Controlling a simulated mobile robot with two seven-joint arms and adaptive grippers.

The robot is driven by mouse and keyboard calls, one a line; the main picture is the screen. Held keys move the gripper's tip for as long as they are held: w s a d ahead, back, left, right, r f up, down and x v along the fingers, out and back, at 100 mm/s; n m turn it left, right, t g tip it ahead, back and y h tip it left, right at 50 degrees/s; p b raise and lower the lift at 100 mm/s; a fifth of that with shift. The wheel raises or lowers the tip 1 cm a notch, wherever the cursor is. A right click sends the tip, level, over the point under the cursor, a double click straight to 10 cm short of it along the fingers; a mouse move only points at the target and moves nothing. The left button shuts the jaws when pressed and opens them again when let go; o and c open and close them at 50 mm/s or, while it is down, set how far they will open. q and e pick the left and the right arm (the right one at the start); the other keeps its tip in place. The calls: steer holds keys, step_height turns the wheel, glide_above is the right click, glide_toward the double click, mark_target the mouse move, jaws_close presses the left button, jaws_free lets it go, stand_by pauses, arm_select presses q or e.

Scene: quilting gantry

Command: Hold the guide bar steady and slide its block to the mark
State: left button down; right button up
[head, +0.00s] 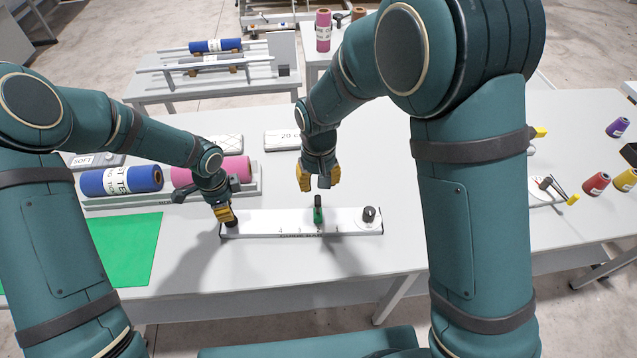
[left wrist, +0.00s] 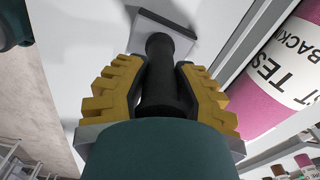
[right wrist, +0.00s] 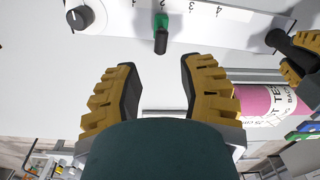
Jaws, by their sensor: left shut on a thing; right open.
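The white guide bar (head: 262,224) lies along the front of the table. My left gripper (head: 226,214) is shut on the black upright handle at the bar's left end; the handle also shows between the yellow fingers in the left wrist view (left wrist: 158,80). The green block (head: 318,215) with a dark upright grip sits on the bar right of its middle, around the 2 on the scale. It also shows in the right wrist view (right wrist: 160,22). My right gripper (head: 318,180) is open and empty, above and behind the block, not touching it.
A dark knob (head: 369,214) stands at the bar's right end. A blue roll (head: 120,180) and a pink roll (head: 238,168) lie in a tray behind left. A green mat (head: 125,248) is at the left.

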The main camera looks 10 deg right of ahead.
arm_select(q)
steer(key=shift+s+f, duration=0.15)
steer(key=c, duration=0.7)
jaws_free()
steer(key=shift+a, duration=0.1)
